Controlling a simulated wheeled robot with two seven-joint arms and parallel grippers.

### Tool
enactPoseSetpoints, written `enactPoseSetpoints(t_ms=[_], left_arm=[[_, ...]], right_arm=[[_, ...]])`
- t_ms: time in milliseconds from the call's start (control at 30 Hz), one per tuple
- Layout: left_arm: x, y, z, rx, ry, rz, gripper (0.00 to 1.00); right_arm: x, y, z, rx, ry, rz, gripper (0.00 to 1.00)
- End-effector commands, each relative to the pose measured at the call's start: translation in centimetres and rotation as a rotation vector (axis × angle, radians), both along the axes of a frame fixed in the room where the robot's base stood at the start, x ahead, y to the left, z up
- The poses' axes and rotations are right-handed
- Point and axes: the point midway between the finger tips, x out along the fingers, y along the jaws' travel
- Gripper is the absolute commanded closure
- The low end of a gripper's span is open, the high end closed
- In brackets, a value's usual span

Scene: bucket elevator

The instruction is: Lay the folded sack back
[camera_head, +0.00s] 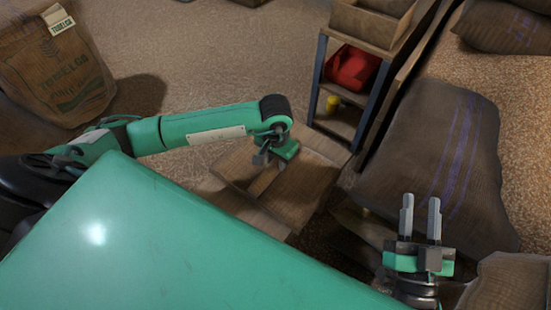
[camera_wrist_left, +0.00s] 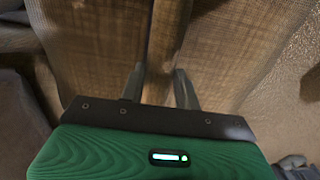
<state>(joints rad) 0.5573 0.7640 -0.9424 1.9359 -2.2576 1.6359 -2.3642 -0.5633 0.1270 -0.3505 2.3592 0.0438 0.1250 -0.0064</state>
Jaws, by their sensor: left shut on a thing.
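The folded sack (camera_head: 305,190) is brown woven cloth lying low in the middle of the head view, under my left gripper (camera_head: 264,157). In the left wrist view the woven cloth (camera_wrist_left: 95,45) spreads to both sides of a raised brown strip. My left gripper's fingers (camera_wrist_left: 160,82) stand on either side of that strip and are shut on it, pointing down. The fingertips are partly hidden in the head view. My right gripper (camera_head: 420,200) is at the lower right, its two fingers apart and pointing up, with nothing between them.
A full printed sack (camera_head: 60,70) stands at the upper left. A shelf (camera_head: 335,115) holds a red item (camera_head: 351,68) and a yellow item (camera_head: 333,104). A large purple-striped sack (camera_head: 435,150) lies at the right, near grain (camera_head: 525,110). The floor at upper middle is clear.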

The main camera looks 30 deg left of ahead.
Motion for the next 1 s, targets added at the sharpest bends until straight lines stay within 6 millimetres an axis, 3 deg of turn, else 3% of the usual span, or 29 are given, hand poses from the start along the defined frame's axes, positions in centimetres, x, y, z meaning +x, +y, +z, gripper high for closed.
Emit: enactPoseSetpoints(t_ms=[133, 167, 267, 633, 700, 1000], left_arm=[[0.1, 0.0, 0.0, 0.0, -0.002, 0.0, 1.0], [0.0, 0.0, -0.1, 0.0, 0.0, 0.0, 0.64], [0.0, 0.0, -0.1, 0.0, 0.0, 0.0, 0.46], [0.0, 0.0, 0.1, 0.0, 0.0, 0.0, 0.46], [0.0, 0.0, 0.3, 0.0, 0.0, 0.0, 0.46], [0.1, 0.0, 7.0, 0.0, -0.005, -0.001, 0.46]], right_arm=[[0.0, -0.1, 0.4, 0.005, -0.023, -0.004, 0.64], [0.0, -0.2, 0.5, 0.005, -0.028, -0.004, 0.64], [0.1, -0.2, 0.5, 0.004, -0.028, -0.004, 0.64], [0.1, -0.1, 0.6, 0.004, -0.02, -0.004, 0.64], [-0.1, 0.2, -0.2, -0.002, 0.029, 0.004, 0.64], [-1.5, 1.7, -5.8, -0.072, 0.313, 0.058, 0.64]])
